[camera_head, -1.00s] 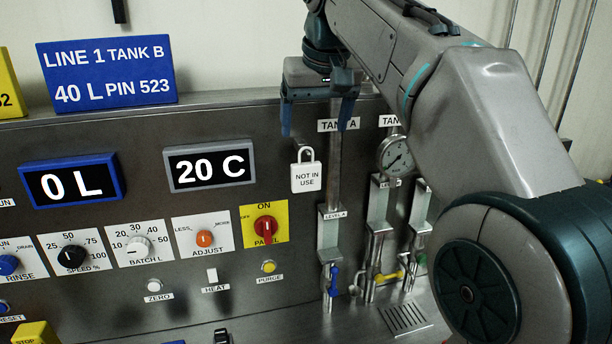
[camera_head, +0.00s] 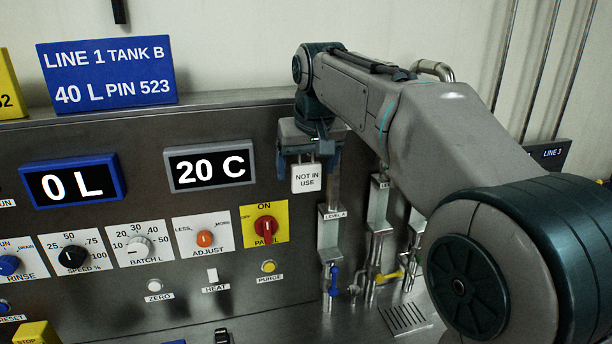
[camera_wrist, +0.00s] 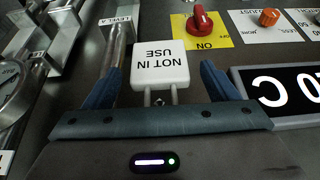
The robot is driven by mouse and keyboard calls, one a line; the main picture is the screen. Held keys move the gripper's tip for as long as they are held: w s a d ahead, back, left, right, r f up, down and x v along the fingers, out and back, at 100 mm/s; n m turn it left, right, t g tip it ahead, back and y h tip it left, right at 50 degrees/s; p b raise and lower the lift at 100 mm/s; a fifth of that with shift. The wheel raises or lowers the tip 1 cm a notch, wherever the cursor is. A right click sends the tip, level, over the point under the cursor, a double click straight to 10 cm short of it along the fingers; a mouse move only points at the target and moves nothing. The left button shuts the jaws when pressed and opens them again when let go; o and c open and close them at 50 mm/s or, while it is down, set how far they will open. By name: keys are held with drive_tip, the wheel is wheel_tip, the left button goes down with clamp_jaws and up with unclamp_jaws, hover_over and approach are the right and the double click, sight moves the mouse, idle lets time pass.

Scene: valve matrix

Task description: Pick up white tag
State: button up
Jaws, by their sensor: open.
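My gripper (camera_head: 308,170) is around the upper part of the tag in the head view. In the wrist view my gripper (camera_wrist: 160,88) is open, with a gap on both sides of the tag. The shackle's top is hidden in the head view.
A red PANEL knob (camera_head: 265,227) on a yellow plate is left of and below the tag. The Level A pipe (camera_head: 329,236) stands close on the right. The 20 C display (camera_head: 209,166) is to the left. Valves with coloured handles (camera_head: 388,276) are lower right.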

drive_tip(key=c, duration=1)
drive_tip(key=shift+c, duration=0.3)
drive_tip(key=shift+r, duration=0.15)
